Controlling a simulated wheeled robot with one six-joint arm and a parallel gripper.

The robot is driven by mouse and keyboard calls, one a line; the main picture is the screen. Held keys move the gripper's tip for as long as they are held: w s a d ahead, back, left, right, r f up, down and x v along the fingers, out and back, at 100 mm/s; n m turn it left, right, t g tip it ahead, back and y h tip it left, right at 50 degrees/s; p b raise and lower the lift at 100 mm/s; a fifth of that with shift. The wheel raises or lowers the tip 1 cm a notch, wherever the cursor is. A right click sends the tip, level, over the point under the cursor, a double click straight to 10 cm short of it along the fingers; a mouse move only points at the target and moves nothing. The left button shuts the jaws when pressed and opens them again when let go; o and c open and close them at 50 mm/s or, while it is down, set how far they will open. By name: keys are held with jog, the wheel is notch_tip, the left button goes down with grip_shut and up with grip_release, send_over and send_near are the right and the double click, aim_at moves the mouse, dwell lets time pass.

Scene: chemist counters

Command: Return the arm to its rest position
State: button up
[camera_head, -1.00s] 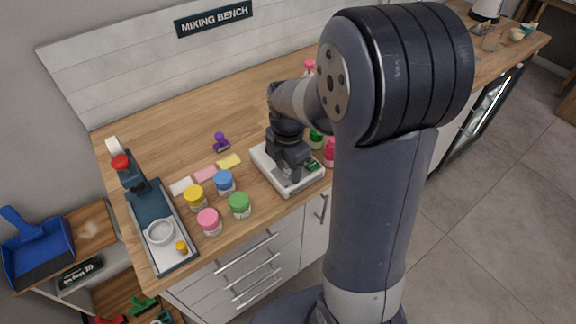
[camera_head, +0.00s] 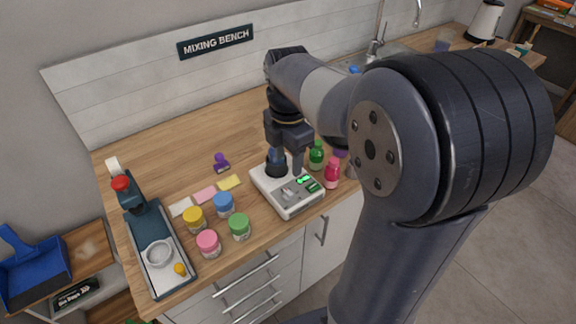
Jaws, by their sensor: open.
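My gripper (camera_head: 286,166) points down over the white device (camera_head: 290,204) on the mixing bench. Its two dark fingers are apart. A dark blue round thing (camera_head: 276,165) shows by the left finger, on or just above the device. I cannot tell whether the fingers touch it. My arm reaches in from the right and is bent at the elbow. It covers part of the bench's right side.
Jars in yellow (camera_head: 194,218), blue (camera_head: 224,203), pink (camera_head: 208,243) and green (camera_head: 239,226) stand left of the device. Green (camera_head: 317,154) and pink (camera_head: 332,173) bottles stand close on its right. A dark tray stand (camera_head: 150,245) is at the left. The back middle counter is clear.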

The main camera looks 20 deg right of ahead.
aim_at(288, 192)
dwell(0.3)
notch_tip(288, 192, down, 11)
jog(key=shift+r, duration=0.1)
dwell(0.4)
dwell(0.5)
